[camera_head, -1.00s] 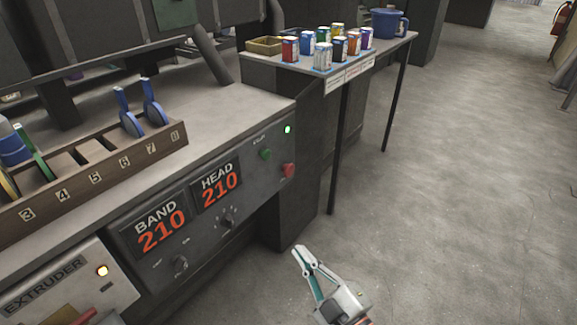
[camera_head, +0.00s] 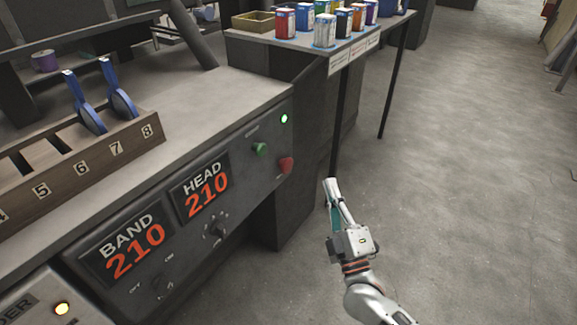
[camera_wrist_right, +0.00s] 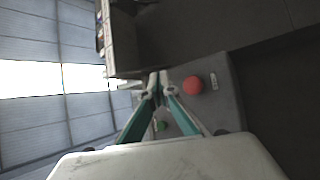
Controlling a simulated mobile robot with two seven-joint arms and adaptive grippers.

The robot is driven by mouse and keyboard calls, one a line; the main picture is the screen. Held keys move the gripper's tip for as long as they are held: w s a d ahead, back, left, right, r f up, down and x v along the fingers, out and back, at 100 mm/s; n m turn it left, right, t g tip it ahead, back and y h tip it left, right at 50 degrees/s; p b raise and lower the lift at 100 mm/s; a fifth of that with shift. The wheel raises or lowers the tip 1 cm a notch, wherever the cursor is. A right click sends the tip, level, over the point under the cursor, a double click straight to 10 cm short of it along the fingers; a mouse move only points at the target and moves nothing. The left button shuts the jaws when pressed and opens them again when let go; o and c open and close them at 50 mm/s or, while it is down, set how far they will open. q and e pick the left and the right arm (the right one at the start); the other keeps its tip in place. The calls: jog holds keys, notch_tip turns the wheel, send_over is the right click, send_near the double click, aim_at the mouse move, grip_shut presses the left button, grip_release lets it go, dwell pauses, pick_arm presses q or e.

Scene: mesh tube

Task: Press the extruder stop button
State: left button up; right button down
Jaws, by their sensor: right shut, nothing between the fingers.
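The red stop button (camera_head: 286,165) is on the right end of the grey control panel, below and right of a green button (camera_head: 260,149). A lit green lamp (camera_head: 284,119) is above them. My right gripper (camera_head: 331,182) is shut and empty. In the head view it appears to the right of the red button, apart from it. In the right wrist view the red button (camera_wrist_right: 193,85) shows just right of my shut fingertips (camera_wrist_right: 159,76), and the green button (camera_wrist_right: 161,126) is partly hidden behind the fingers. My left gripper is not in view.
The panel has BAND and HEAD displays (camera_head: 206,190) reading 210 and a knob (camera_head: 215,229). A wooden slotted rack (camera_head: 95,165) with blue-handled tools is on the left. A table (camera_head: 345,48) with several cans stands behind. The floor at right is clear.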

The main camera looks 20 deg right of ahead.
aim_at(285, 165)
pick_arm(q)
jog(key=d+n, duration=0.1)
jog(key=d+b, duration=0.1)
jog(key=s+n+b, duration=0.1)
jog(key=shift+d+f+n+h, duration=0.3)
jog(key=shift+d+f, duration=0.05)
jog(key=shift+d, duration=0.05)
pick_arm(e)
jog(key=w+a, duration=0.5)
jog(key=w, duration=0.2)
jog(key=shift+a, duration=0.25)
dwell(0.6)
jog(key=shift+w, duration=0.1)
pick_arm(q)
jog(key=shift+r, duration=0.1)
pick_arm(e)
jog(key=shift+w+a, duration=0.2)
jog(key=shift+w, duration=0.05)
